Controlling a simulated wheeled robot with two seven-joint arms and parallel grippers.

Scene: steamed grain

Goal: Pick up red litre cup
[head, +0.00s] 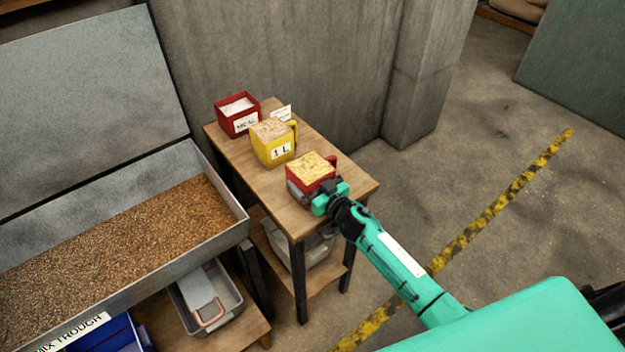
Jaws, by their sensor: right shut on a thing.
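The red litre cup (309,166) stands near the front right end of the small wooden table, filled with pale yellow flakes or grain. My right gripper (322,198) is at the cup's near side, shut on it, and hides part of its lower front. The cup looks upright; I cannot tell whether its base touches the table. My left gripper is not in view.
A yellow cup marked 1 L (273,150) and a red box with white contents (238,120) stand farther back on the wooden table (228,161). A grain-filled mix trough (245,228) is at left. A concrete wall (280,60) rises behind. Open floor lies right.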

